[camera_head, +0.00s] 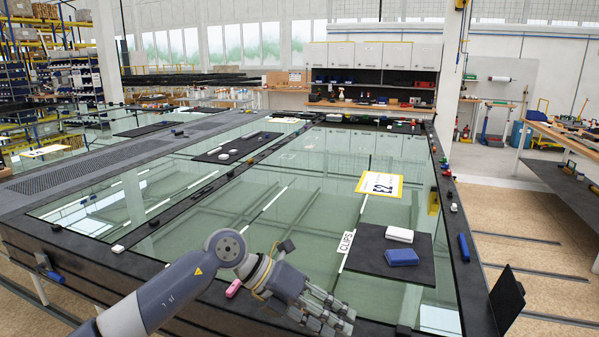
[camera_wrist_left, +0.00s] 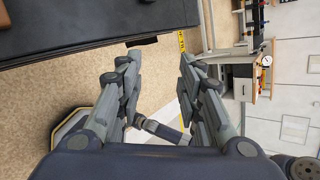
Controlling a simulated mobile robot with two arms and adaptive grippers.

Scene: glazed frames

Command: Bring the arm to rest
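My left arm (camera_head: 180,292) comes in from the bottom left of the head view and reaches over the near edge of the glass-topped table. Its left gripper (camera_head: 328,314) hangs at the near side of the table, left of the black mat. In the left wrist view the two fingers of the left gripper (camera_wrist_left: 160,66) stand apart with nothing held between them. My right gripper is not clearly seen in either view.
A black mat (camera_head: 372,262) bears a white box (camera_head: 399,235) and a blue box (camera_head: 402,257). A "CLIPS" label (camera_head: 346,243) lies beside it, and a yellow-edged "E2" sign (camera_head: 380,184) lies farther back. The glass between is mostly clear. A workbench (camera_head: 565,140) stands at the right.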

